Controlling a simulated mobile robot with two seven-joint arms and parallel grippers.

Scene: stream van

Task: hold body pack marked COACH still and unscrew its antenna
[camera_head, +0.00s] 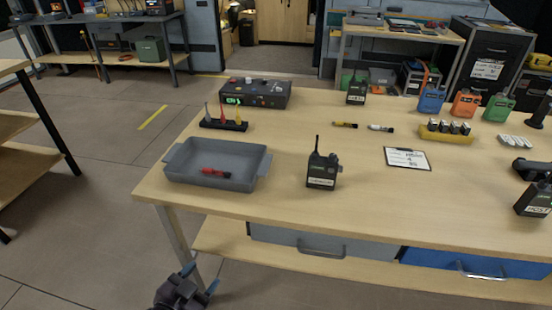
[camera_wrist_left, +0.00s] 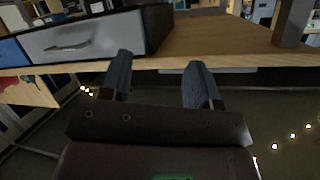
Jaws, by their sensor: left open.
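A black body pack (camera_head: 322,172) with a tall antenna (camera_head: 316,144) stands upright near the front middle of the table. Another black body pack (camera_head: 356,92) stands at the back, and a third (camera_head: 534,200) is at the right edge. Their pale labels are too small to read surely, so I cannot tell which says COACH. My left gripper (camera_head: 188,282) is open and empty, low in front of the table's front left corner, well apart from the packs. Its two spread fingers show in the left wrist view (camera_wrist_left: 158,68). My right gripper is not seen.
A grey tray (camera_head: 176,170) holding a red item is at the table's left. Behind it are a rack of coloured pointed tools (camera_head: 223,125) and a dark box (camera_head: 262,103). A clipboard (camera_head: 407,158) lies right of the front pack. Blue, orange and green packs stand back right.

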